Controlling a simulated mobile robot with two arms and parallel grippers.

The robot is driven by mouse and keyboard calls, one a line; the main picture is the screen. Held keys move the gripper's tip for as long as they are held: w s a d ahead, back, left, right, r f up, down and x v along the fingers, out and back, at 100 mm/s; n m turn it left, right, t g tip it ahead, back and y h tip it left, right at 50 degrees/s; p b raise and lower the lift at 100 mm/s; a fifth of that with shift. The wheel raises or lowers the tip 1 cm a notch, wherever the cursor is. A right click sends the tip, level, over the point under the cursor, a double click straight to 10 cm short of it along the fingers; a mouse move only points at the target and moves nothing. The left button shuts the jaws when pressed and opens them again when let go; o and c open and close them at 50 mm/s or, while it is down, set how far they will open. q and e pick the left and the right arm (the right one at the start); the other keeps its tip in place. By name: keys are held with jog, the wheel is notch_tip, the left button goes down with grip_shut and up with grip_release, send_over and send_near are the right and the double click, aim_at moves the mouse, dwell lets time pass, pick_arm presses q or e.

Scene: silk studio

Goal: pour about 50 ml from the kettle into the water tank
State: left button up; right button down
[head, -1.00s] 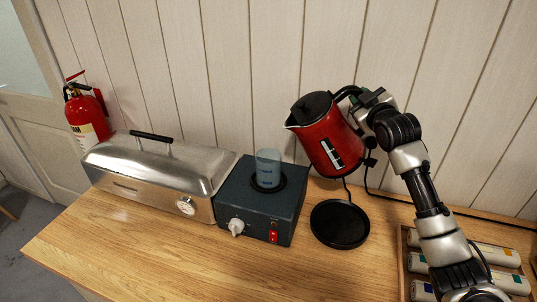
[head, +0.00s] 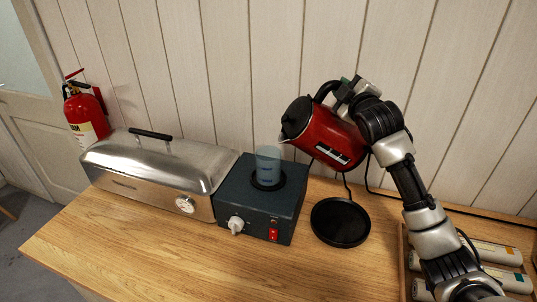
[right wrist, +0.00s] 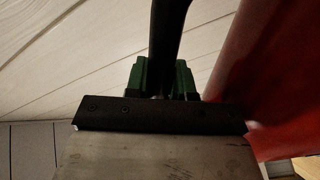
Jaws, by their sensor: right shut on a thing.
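The red kettle (head: 318,137) with a black lid is in the air above the bench in the head view. It is tipped to the left, and its spout is close to the upper right rim of the clear bluish water tank (head: 268,165). I cannot make out any stream of water. The tank stands upright on a dark box-shaped unit (head: 240,205). My right gripper (head: 347,88) is shut on the kettle's black handle. In the right wrist view the green-padded fingers (right wrist: 162,80) close on the handle, with the red kettle body (right wrist: 290,90) beside it. My left gripper is out of view.
The round black kettle base (head: 340,223) is empty on the wooden bench. A silver lidded steamer (head: 150,178) stands left of the unit. A wooden tray (head: 403,260) with white tubes is at the lower right. A fire extinguisher (head: 85,115) is at the far left.

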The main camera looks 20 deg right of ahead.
aim_at(329, 82)
jog(key=shift+a+r+n, duration=0.7)
jog(key=shift+a+r, duration=0.1)
jog(key=shift+w+a+r+n+p, duration=0.1)
jog(key=shift+a+r+n+p, duration=0.15)
jog(key=shift+a+r+n, duration=0.35)
jog(key=shift+a+r+n+p, duration=0.25)
jog(key=shift+a+r, duration=0.2)
jog(key=shift+a, duration=0.3)
jog(key=shift+n, duration=0.95)
jog(key=shift+w+a+r+p, duration=0.1)
jog(key=shift+a+r+p, duration=0.15)
jog(key=shift+a+p, duration=0.35)
jog(key=shift+a+r+p, duration=0.3)
jog(key=shift+a+p, duration=0.1)
jog(key=shift+a, duration=0.35)
jog(key=shift+w+a+r+p, duration=0.1)
jog(key=shift+a+r+p, duration=0.15)
jog(key=shift+a+p, duration=0.35)
jog(key=shift+a+r, duration=0.1)
jog(key=shift+a, duration=0.25)
jog(key=shift+a+n+p, duration=0.15)
jog(key=shift+n+p, duration=0.15)
jog(key=shift+p, duration=0.05)
jog(key=shift+r, duration=0.1)
